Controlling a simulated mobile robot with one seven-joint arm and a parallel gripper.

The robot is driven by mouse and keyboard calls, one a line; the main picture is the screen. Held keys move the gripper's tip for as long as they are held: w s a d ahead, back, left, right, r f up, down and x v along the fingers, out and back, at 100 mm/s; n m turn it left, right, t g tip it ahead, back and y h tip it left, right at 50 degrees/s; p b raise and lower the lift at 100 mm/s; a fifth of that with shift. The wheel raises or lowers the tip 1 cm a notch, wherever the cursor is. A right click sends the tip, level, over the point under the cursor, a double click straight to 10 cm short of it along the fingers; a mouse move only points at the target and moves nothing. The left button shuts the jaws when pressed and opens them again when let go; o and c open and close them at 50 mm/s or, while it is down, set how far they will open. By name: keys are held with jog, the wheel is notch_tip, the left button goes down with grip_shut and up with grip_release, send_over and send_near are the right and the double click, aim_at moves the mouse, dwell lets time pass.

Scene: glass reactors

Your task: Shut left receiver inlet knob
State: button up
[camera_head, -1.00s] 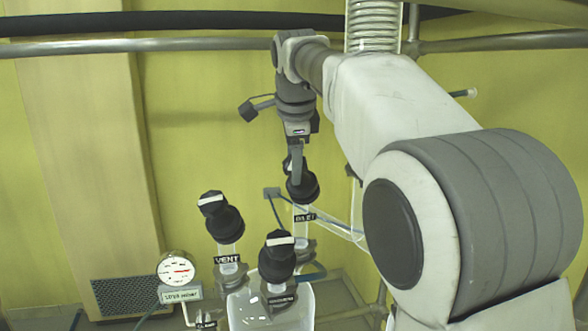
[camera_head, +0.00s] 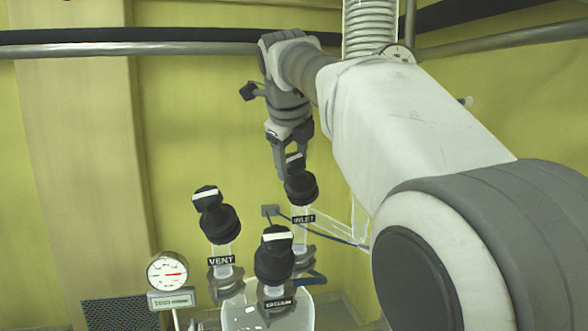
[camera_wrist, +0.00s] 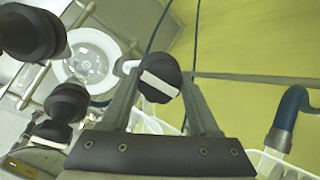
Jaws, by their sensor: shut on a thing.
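The inlet knob (camera_head: 299,184) is black with a white bar on its top, above the "INLET" label in the head view. In the wrist view the knob (camera_wrist: 160,78) sits between the fingers, its white bar slanting down to the right. My gripper (camera_head: 288,165) reaches down onto it from above, and in the wrist view my gripper (camera_wrist: 160,92) has a finger on each side of the knob, shut on it. The receiver vessel (camera_head: 240,315) is clear glass below the knobs. The fingertips' exact contact is partly hidden.
The vent knob (camera_head: 217,216) stands to the left and a third knob (camera_head: 274,254) stands in front, both close by. A round gauge (camera_head: 168,271) is at lower left. A grey pipe (camera_head: 150,50) crosses the back by the yellow wall.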

jog(key=shift+m, duration=0.6)
jog(key=shift+b, duration=0.3)
jog(key=o, duration=1.4)
jog(key=v, duration=0.7)
jog(key=shift+s+a+r, duration=0.1)
jog(key=shift+s+r, duration=0.1)
jog(key=shift+s, duration=0.05)
